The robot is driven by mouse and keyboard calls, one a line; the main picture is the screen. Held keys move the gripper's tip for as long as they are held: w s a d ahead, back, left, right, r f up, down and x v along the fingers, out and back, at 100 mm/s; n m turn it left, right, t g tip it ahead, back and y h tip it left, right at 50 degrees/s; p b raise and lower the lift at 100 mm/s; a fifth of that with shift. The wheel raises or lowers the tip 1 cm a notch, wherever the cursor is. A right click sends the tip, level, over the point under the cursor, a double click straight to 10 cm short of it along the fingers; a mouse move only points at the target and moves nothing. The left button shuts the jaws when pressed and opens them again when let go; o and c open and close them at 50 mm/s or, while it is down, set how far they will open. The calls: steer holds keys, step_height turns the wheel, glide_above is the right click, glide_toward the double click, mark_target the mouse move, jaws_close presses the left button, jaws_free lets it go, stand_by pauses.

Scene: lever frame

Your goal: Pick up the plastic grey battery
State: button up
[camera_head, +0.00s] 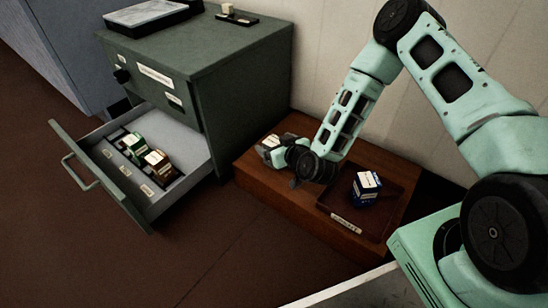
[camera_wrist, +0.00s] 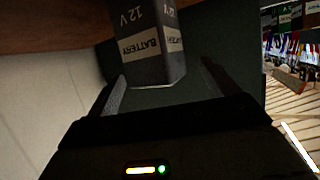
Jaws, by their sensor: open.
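The grey battery (camera_wrist: 150,70) shows at the top centre of the wrist view, with pale labels reading BATTERY and 12 V. In the head view, a battery with a pale top (camera_head: 270,142) sits at the far left end of the brown wooden stand, partly hidden by my gripper (camera_head: 281,156). My gripper is open. In the wrist view, its two fingers lie to the left and right of the battery's near end, with visible gaps. Whether a finger touches it cannot be told.
A blue battery (camera_head: 366,188) stands in a dark tray (camera_head: 341,215) on the wooden stand (camera_head: 262,187). The green cabinet (camera_head: 245,75) has an open drawer (camera_head: 188,194) holding a green battery (camera_head: 134,145) and a brown battery (camera_head: 158,164). The wall is close behind.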

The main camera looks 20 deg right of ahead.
steer(key=shift+x, duration=0.85)
steer(key=shift+c, duration=0.4)
steer(key=c, duration=1.3)
